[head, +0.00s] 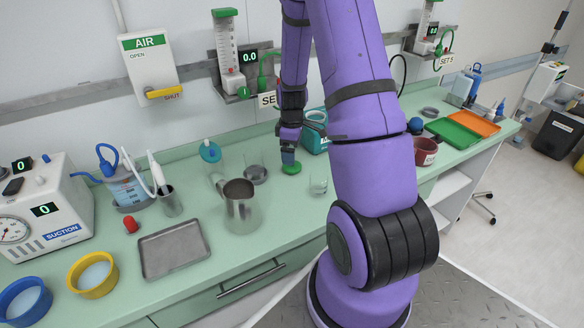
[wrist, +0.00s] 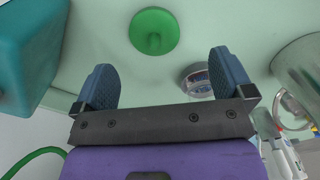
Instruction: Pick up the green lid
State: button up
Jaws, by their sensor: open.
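The green lid (wrist: 154,31) is a round disc with a small knob in its middle. It lies on the pale green counter in the wrist view, just beyond my fingertips. In the head view the green lid (head: 291,168) shows right under my gripper (head: 290,156), partly covered by it. In the wrist view my gripper (wrist: 164,82) is open, with its two blue-grey fingers wide apart and nothing between them. The lid is apart from both fingers in that view.
A metal jug (head: 241,207) stands left of the lid, a small clear glass (head: 318,185) right of it. A teal box (head: 314,140) stands close behind. A metal dish (head: 256,174) lies nearby. A steel tray (head: 173,248) and the suction unit (head: 40,210) are further left.

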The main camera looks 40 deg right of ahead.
jog(key=shift+w+d+f, duration=0.15)
jog(key=shift+f, duration=1.45)
jog(key=shift+w+d+f, duration=0.1)
jog(key=shift+d+f, duration=0.05)
jog(key=shift+f, duration=1.45)
jog(key=c, duration=1)
